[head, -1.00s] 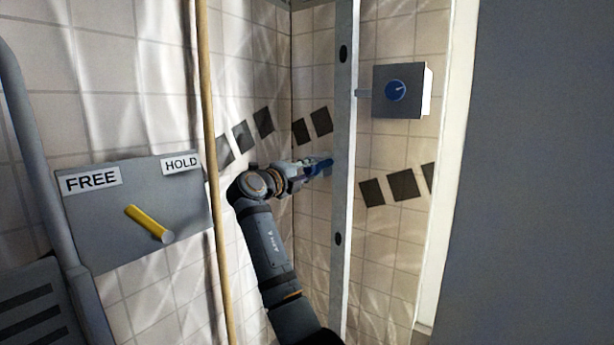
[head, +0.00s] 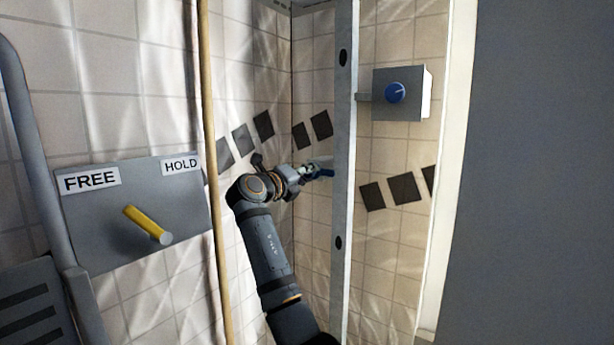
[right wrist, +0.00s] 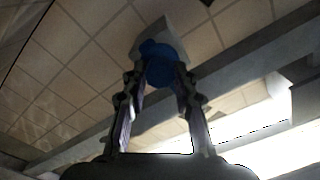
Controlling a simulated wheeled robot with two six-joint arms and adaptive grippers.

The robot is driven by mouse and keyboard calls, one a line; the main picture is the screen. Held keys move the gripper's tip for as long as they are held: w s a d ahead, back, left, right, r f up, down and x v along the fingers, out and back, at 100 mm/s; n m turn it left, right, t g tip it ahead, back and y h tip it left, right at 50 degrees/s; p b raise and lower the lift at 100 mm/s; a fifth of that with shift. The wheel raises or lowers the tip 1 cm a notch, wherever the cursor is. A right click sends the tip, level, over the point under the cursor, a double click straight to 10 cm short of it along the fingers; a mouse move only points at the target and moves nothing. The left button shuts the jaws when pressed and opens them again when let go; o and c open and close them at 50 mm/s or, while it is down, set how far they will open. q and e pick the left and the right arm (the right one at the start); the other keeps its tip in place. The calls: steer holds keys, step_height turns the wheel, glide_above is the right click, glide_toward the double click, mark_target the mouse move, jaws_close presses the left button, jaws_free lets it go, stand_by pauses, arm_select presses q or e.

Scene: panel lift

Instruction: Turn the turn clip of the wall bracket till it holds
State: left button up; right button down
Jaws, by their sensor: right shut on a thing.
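My right gripper (head: 316,171) reaches in from below, close to the left side of the upright metal rail. It is shut on a blue piece, which I take to be the turn clip (head: 324,174). In the right wrist view the blue clip (right wrist: 160,66) sits between both fingertips, in front of a grey block, likely the wall bracket (right wrist: 182,42). The fingers hide part of the clip, and its exact angle cannot be told. My left gripper is not in view.
A grey box with a blue knob (head: 395,92) is right of the metal rail (head: 345,215). A plate marked FREE and HOLD (head: 92,225) carries a yellow lever (head: 145,222). A wooden pole (head: 212,190) stands left of my arm. A large grey surface (head: 535,180) fills the right side.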

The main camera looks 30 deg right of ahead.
steer(key=shift+f, duration=0.15)
steer(key=c, duration=1)
jaws_free()
steer(key=shift+c, duration=0.2)
steer(key=v, duration=1.2)
